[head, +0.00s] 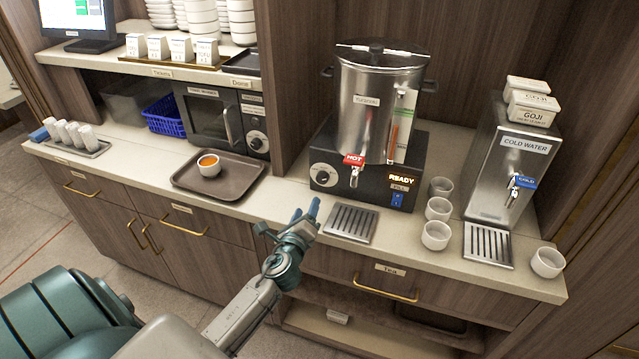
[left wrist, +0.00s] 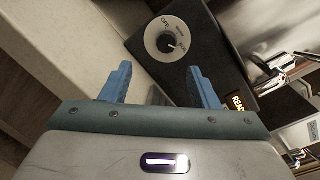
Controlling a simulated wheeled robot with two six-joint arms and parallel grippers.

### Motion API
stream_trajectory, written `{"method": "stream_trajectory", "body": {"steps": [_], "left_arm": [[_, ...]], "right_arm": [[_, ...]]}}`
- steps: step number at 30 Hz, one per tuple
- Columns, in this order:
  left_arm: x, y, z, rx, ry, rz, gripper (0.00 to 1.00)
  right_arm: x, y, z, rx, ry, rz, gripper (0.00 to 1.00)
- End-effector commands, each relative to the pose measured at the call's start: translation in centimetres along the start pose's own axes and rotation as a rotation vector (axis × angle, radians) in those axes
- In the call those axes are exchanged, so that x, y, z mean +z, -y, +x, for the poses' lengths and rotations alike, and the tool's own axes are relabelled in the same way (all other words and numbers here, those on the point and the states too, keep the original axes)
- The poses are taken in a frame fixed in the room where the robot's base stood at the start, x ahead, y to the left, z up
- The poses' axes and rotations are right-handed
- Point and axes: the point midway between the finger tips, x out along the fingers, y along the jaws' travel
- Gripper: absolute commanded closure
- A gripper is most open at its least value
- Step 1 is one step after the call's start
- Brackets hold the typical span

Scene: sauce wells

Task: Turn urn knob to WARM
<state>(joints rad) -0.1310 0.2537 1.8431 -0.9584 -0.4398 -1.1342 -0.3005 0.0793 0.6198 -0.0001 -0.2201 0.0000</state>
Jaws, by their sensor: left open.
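The urn (head: 372,105) is a steel cylinder on a black base with a lit READY sign. Its knob (head: 323,176) is on the left of the base's front. In the left wrist view the knob (left wrist: 167,43) is a small dark knob on a round white dial, with OFF and other small words around it; I cannot surely read its setting.
A drip tray (head: 351,222) lies right of my left gripper. A brown tray (head: 228,191) with a cup of orange-brown liquid (head: 209,165) is to the left. White cups (head: 437,208) and a cold water dispenser (head: 510,170) stand to the right. The red HOT tap (head: 354,160) juts out beside the knob.

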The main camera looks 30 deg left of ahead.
Motion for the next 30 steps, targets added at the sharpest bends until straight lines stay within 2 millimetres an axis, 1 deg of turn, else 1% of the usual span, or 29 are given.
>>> {"method": "stream_trajectory", "body": {"steps": [1,3,5,8,15,18,21,25,30], "left_arm": [[-0.1,0.3,0.6,-0.024,-0.002,0.051,0.45],[-0.1,0.6,1.0,-0.043,-0.003,0.093,0.45],[-0.2,0.7,1.5,-0.048,-0.004,0.106,0.45],[-0.1,0.8,2.7,-0.048,-0.003,0.105,0.45],[-0.1,1.0,7.2,-0.046,-0.003,0.102,0.45],[-0.1,1.1,9.0,-0.046,-0.003,0.101,0.45],[-0.2,1.1,10.3,-0.046,-0.003,0.099,0.45],[-0.2,1.1,11.3,-0.046,-0.004,0.1,0.45],[-0.3,1.0,11.7,-0.045,-0.005,0.1,0.45]], "right_arm": [[0.0,0.0,0.0,0.0,0.0,0.0,0.64],[0.0,0.0,-0.1,0.0,0.0,0.0,0.64],[-0.1,0.0,-0.2,0.0,-0.001,0.0,0.64],[-0.1,0.0,-0.5,0.0,-0.001,0.0,0.64],[-0.2,-0.1,-1.3,0.0,-0.001,0.0,0.64],[-0.2,-0.1,-1.4,0.0,-0.001,0.0,0.64],[-0.2,-0.1,-1.5,0.0,-0.001,0.0,0.64],[-0.2,-0.1,-1.5,0.0,-0.001,0.0,0.64],[-0.2,-0.1,-1.5,0.0,-0.001,0.0,0.64]]}}
